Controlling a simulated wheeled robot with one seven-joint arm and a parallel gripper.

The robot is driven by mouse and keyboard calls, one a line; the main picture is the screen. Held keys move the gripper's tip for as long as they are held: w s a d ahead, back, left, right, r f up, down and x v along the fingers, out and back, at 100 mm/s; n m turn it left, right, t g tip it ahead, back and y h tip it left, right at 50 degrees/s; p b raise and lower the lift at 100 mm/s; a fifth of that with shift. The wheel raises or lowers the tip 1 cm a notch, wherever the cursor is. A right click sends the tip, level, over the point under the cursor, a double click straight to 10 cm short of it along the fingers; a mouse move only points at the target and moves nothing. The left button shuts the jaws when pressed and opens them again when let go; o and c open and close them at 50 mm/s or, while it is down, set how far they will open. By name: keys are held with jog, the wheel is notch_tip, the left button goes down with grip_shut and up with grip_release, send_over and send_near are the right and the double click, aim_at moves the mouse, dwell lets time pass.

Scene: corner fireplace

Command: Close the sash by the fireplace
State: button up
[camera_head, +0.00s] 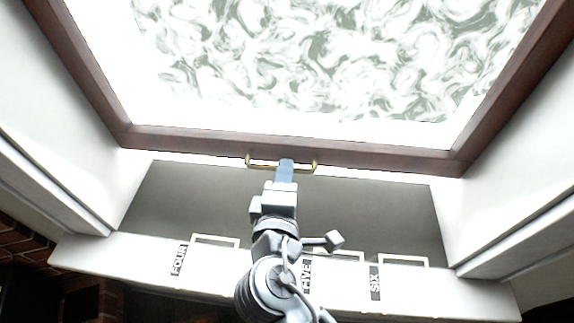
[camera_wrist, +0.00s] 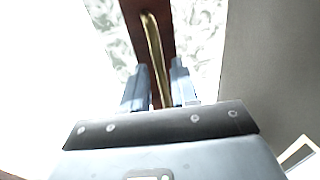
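The sash (camera_head: 375,156) is a dark red-brown wooden frame around swirl-patterned glass, filling the top of the head view. A brass bar handle (camera_head: 314,168) is fixed on its lower rail. Below the rail lie a thin bright strip and a grey surface. My gripper (camera_head: 286,166) reaches up to the middle of the handle and covers part of it. In the wrist view, the two fingers of my gripper (camera_wrist: 159,78) stand apart on either side of the brass handle (camera_wrist: 153,45), with narrow gaps visible beside it. Contact with the handle cannot be made out.
White side walls flank the sash. A white ledge (camera_head: 130,257) below carries labels FOUR (camera_head: 180,260), FIVE (camera_head: 307,274) and SIX (camera_head: 375,282), with pale rectangular outlines beside them. Brickwork (camera_head: 25,240) shows at lower left. The grey surface (camera_head: 185,200) beside my arm looks clear.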

jog(key=shift+x, duration=1.4)
jog(key=shift+c, duration=0.3)
grip_shut()
